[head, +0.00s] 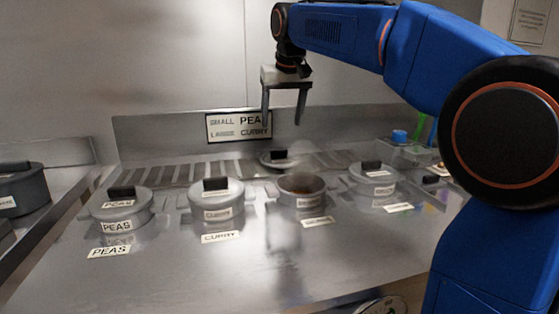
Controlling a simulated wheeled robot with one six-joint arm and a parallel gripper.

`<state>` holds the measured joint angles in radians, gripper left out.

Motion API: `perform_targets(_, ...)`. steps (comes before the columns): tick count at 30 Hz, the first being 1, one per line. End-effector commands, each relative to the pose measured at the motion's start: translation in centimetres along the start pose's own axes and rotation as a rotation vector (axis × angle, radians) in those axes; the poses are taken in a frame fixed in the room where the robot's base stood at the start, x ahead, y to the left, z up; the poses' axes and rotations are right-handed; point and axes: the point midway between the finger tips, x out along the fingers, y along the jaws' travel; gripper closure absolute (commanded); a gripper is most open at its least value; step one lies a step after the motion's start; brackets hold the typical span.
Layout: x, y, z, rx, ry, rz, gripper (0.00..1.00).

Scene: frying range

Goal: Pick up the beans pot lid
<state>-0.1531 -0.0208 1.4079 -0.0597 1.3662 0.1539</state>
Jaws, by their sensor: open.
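My gripper (283,122) is open and empty, pointing down, high above the back of the range. Below it, a loose grey lid (270,163) with a black block handle lies behind an uncovered pot (301,200) with brown contents. To the right stands a pot (372,190) with its lid (374,176) on. The labels of these two pots are too small to read, so I cannot tell which is the beans pot. No lid touches my gripper.
Lidded pots marked PEAS (122,214) and CURRY (216,203) stand to the left on the steel top. A sign (239,126) reading "small peas, large curry" is on the back panel. A blue-capped container (399,137) is at back right.

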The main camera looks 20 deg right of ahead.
Motion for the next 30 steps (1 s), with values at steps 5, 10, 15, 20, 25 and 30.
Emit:
perform_targets(5,3.3,0.0,0.0,0.000,-0.002,0.000,0.33)
perform_targets(10,5.6,0.0,0.0,0.000,-0.003,0.000,0.33)
perform_targets(15,6.5,0.0,0.0,0.000,0.000,0.000,0.33)
perform_targets(20,7.3,0.2,-0.1,0.000,-0.002,0.000,0.33)
perform_targets(25,9.4,0.7,-0.2,0.001,-0.002,0.000,0.33)
perform_targets(30,11.5,0.7,-0.3,0.000,-0.001,0.000,0.33)
